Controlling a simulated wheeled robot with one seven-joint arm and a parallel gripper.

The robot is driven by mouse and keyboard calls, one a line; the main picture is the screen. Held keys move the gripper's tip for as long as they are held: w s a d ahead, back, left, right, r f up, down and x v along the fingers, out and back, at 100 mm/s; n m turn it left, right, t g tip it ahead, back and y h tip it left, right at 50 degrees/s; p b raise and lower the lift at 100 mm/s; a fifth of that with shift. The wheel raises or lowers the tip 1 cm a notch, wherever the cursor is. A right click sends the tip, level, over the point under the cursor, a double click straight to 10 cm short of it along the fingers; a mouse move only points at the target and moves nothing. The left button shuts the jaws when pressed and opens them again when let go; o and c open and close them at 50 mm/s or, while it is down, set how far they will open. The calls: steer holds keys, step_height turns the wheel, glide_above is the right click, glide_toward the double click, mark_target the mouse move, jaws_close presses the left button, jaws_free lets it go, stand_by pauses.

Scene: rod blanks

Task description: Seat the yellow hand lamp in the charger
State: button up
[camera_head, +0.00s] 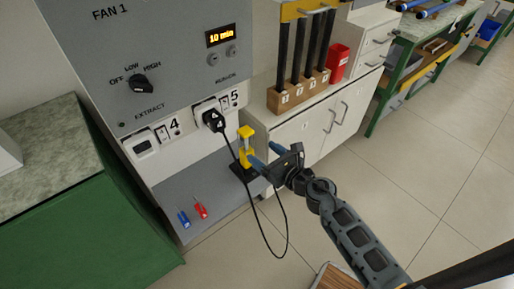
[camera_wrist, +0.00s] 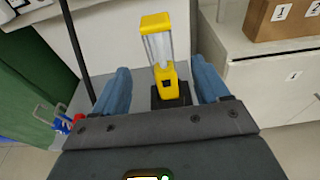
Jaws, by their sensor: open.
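The yellow hand lamp (camera_head: 246,146), with a clear middle, stands on end over the black charger (camera_head: 241,173) at the right edge of the grey shelf. In the wrist view the lamp (camera_wrist: 168,72) rises from the black charger (camera_wrist: 185,93). How deep its foot sits in the charger is hidden. My gripper (camera_head: 267,155) is open, just right of the lamp in the head view. In the wrist view its two blue fingers (camera_wrist: 160,68) are apart on either side of the lamp's lower part, with visible gaps.
A black cable hangs from the plug (camera_head: 213,119) in the wall panel, passing close to the lamp and my gripper. A red screwdriver (camera_head: 201,209) and a blue one (camera_head: 184,218) lie on the shelf. A rod rack (camera_head: 298,94) and red cup (camera_head: 338,62) stand on the cabinet.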

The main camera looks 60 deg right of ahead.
steer(key=shift+s+a+r, duration=0.1)
steer(key=shift+s, duration=0.2)
steer(key=s+a+r+m+t+y, duration=0.1)
steer(key=s+a+r+m, duration=0.2)
steer(key=s+a+m, duration=0.45)
steer(key=s+a+r+m+y, duration=0.2)
steer(key=s+a+r+m, duration=0.2)
steer(key=s+a+m, duration=0.35)
steer(key=s+a+r+m, duration=0.2)
steer(key=s+r+m, duration=0.3)
steer(key=m, duration=0.4)
steer(key=s+a+r+m+g+y, duration=0.1)
steer(key=s+a+r+m, duration=0.2)
steer(key=s+r+m, duration=0.3)
steer(key=m, duration=0.2)
steer(key=shift+s+a+r+m, duration=0.25)
steer(key=shift+s+a+m, duration=0.05)
steer(key=shift+a+m, duration=0.1)
steer(key=shift+c, duration=0.3)
